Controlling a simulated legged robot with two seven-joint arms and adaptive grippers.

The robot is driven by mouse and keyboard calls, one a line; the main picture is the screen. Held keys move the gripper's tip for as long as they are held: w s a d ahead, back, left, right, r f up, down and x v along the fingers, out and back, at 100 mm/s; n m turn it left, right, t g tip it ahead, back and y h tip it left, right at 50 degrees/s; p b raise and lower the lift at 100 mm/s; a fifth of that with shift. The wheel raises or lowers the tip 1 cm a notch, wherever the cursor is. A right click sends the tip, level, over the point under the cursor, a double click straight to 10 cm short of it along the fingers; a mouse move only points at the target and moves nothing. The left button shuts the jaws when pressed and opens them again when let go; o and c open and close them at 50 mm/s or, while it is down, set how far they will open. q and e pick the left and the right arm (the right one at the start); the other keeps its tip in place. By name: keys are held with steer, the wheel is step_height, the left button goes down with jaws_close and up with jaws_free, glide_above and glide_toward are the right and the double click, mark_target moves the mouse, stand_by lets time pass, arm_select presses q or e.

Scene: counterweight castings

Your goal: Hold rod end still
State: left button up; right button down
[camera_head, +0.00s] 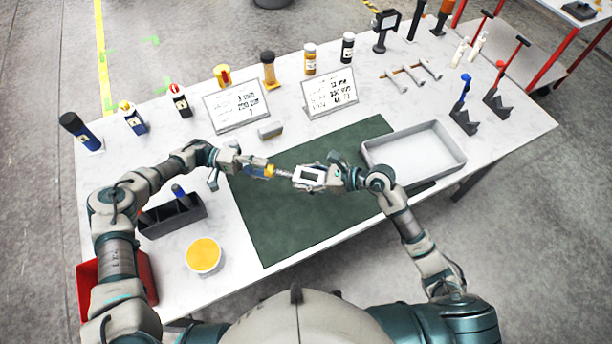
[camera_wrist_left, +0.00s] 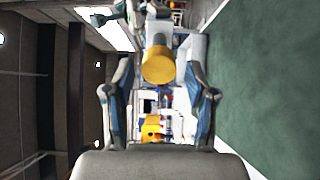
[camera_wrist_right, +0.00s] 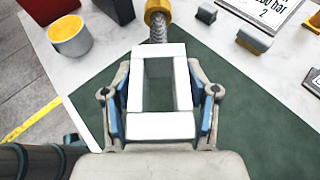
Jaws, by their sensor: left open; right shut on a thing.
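A white rectangular frame (camera_head: 309,177) is held above the green mat by my right gripper (camera_head: 328,178). In the right wrist view the frame (camera_wrist_right: 184,90) sits between both fingers (camera_wrist_right: 160,108). A grey threaded rod (camera_head: 284,174) runs from its far side to a yellow rod end (camera_head: 266,171). The rod (camera_wrist_right: 159,30) and yellow end (camera_wrist_right: 157,6) also show in the right wrist view. My left gripper (camera_head: 246,166) is open beside the yellow end. In the left wrist view the round yellow end (camera_wrist_left: 158,66) lies between the spread fingers (camera_wrist_left: 160,95); I cannot tell whether they touch.
The green mat (camera_head: 290,220) is mostly clear. A grey tray (camera_head: 412,150) stands right of it, and a dark holder (camera_head: 172,217) and yellow-topped tub (camera_head: 204,256) stand left. Two sign boards (camera_head: 236,107) (camera_head: 330,93), a small grey block (camera_head: 270,130) and several bottles stand behind.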

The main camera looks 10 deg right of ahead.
arm_select(q)
steer(key=shift+s+d, duration=0.25)
steer(key=shift+d, duration=0.4)
jaws_close()
steer(key=m, duration=0.3)
steer(key=shift+m, duration=0.3)
steer(key=shift+o, duration=0.5)
jaws_free()
steer(key=shift+a, duration=0.1)
